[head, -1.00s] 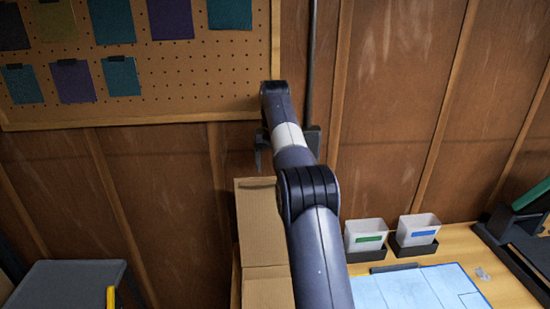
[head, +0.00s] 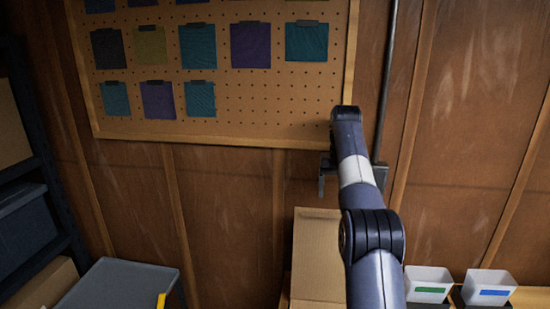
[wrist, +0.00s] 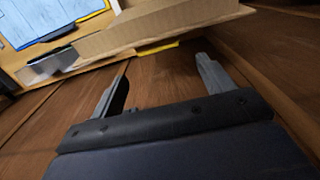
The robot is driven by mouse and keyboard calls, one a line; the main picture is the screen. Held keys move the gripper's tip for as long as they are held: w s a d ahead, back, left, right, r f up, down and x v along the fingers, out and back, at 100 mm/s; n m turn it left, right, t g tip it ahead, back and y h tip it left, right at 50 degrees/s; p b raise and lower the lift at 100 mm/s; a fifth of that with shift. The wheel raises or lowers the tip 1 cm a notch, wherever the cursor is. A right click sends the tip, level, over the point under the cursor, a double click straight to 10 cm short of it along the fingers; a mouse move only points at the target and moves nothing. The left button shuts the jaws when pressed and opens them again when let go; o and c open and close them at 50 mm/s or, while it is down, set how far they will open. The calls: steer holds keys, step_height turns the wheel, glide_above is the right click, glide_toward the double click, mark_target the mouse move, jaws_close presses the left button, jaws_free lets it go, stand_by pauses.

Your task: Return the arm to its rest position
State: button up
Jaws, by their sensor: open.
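My arm reaches up from the lower right of the head view toward the wood-panelled wall. My gripper (head: 325,175) shows only partly there, beside the end of the arm and above the cardboard box. In the wrist view my gripper (wrist: 165,85) has its two fingers wide apart with nothing between them. The cardboard box (head: 318,255) stands below the gripper in the head view. In the wrist view the cardboard (wrist: 165,25) lies beyond the fingertips, apparently close to them; I cannot tell if they touch.
A pegboard (head: 265,105) with several coloured swatches hangs on the wall. Two small white bins, one green-labelled (head: 428,283) and one blue-labelled (head: 490,287), stand at lower right. A grey-topped cart or bin (head: 118,285) and a dark shelf (head: 35,230) are at left.

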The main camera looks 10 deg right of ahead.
mark_target(336, 211)
step_height(336, 211, down, 7)
steer(key=shift+f, duration=0.1)
stand_by(0.7)
